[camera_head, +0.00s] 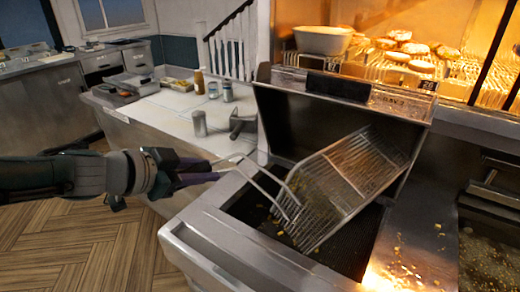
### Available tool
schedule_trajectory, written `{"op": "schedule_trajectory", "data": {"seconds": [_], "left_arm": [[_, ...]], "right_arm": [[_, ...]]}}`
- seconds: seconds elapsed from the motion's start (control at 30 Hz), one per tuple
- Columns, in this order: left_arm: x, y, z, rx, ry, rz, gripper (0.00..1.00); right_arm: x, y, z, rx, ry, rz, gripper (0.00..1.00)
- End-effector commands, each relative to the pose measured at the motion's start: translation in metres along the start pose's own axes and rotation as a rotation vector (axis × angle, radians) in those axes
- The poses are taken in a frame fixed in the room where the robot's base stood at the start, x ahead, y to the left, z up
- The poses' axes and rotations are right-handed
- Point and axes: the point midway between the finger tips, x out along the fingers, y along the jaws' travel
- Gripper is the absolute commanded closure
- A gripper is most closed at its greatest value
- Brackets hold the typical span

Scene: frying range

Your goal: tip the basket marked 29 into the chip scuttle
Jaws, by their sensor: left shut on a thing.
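My left gripper (205,171) comes in from the left and is shut on the handle (257,174) of a wire basket (352,180). The basket is steeply tilted over the chip scuttle (205,240), a steel bin with a dark perforated floor and a raised back. The basket's lower end is inside the scuttle and its upper end leans toward the back. Some yellow bits lie around the basket's low end; I cannot tell which are in it. No number is readable on the basket. My right gripper is out of view.
A fryer with bubbling oil (488,262) is at right. Yellow scraps lie on the steel strip (405,250) beside the scuttle. A lit rack (465,75) of food and a white tub (323,40) stand behind. A counter (165,115) with jars is at left.

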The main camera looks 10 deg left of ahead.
Motion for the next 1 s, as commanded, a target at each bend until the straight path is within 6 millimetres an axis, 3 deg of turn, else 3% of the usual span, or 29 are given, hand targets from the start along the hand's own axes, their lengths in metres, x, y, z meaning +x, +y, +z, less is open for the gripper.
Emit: {"op": "schedule_trajectory", "data": {"seconds": [0.17, 0.43, 0.67, 1.0], "left_arm": [[-0.006, 0.001, -0.011, 0.026, 0.007, -0.017, 1.0], [-0.025, 0.013, -0.041, 0.164, 0.007, -0.106, 1.0], [-0.04, 0.029, -0.064, 0.314, 0.008, -0.199, 1.0], [-0.053, 0.068, -0.084, 0.586, 0.006, -0.366, 1.0]], "right_arm": [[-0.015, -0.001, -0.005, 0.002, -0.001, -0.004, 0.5], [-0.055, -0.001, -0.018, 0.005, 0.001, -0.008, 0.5], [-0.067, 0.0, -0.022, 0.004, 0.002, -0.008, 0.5], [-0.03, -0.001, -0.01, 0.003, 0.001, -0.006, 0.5]]}}
